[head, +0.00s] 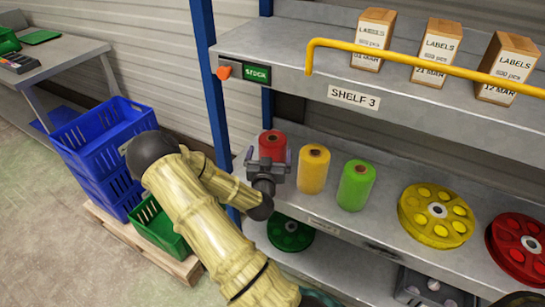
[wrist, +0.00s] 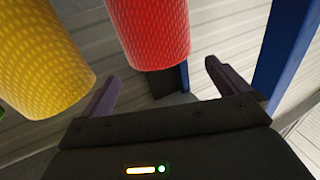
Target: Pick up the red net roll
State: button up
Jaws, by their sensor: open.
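The red net roll (head: 272,144) stands upright on the middle shelf, at the left of a row with a yellow roll (head: 313,170) and a green roll (head: 356,185). My gripper (head: 268,157) is in front of the red roll in the head view and hides its lower part. In the wrist view the fingers of my gripper (wrist: 160,90) are apart with nothing held between them. The red roll (wrist: 150,30) shows beyond the fingers there, nearer the left finger, and the yellow roll (wrist: 40,60) is further left. I cannot tell whether a finger touches the red roll.
A blue shelf post (head: 210,90) stands left of the red roll. The upper shelf (head: 290,55) with a yellow rail (head: 420,62) and label boxes is above. Yellow (head: 425,232) and red discs (head: 512,250) lie to the right. Blue crates (head: 100,150) stand at left.

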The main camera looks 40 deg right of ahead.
aim_at(273, 140)
jog(key=shift+x, duration=1.3)
jog(key=shift+f+b+x, duration=0.15)
jog(key=shift+b+x, duration=0.05)
jog(key=shift+x, duration=1.1)
jog(key=shift+f+b+x, duration=0.15)
jog(key=shift+f+x, duration=0.05)
jog(key=shift+x, duration=1.1)
jog(key=c, duration=1.3)
jog(key=shift+c, duration=0.4)
jog(key=shift+r, duration=0.1)
